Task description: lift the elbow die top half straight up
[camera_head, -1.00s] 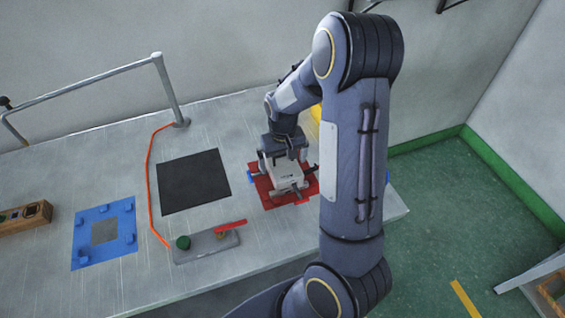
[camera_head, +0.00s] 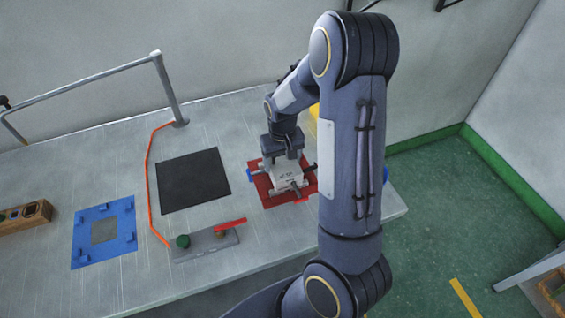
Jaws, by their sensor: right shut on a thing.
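The elbow die (camera_head: 291,177) is a pale grey block with dark pegs at its sides, on the red fixture plate (camera_head: 270,198) at the right part of the bench. My right gripper (camera_head: 284,164) reaches down from above and is shut on the die's top half, at the far side of the block. The fingertips are partly hidden by the block. I cannot tell whether there is a gap between the two halves. My left gripper is not in view.
A black mat (camera_head: 193,181) lies left of the red plate. A rail (camera_head: 90,88) stands at the back.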

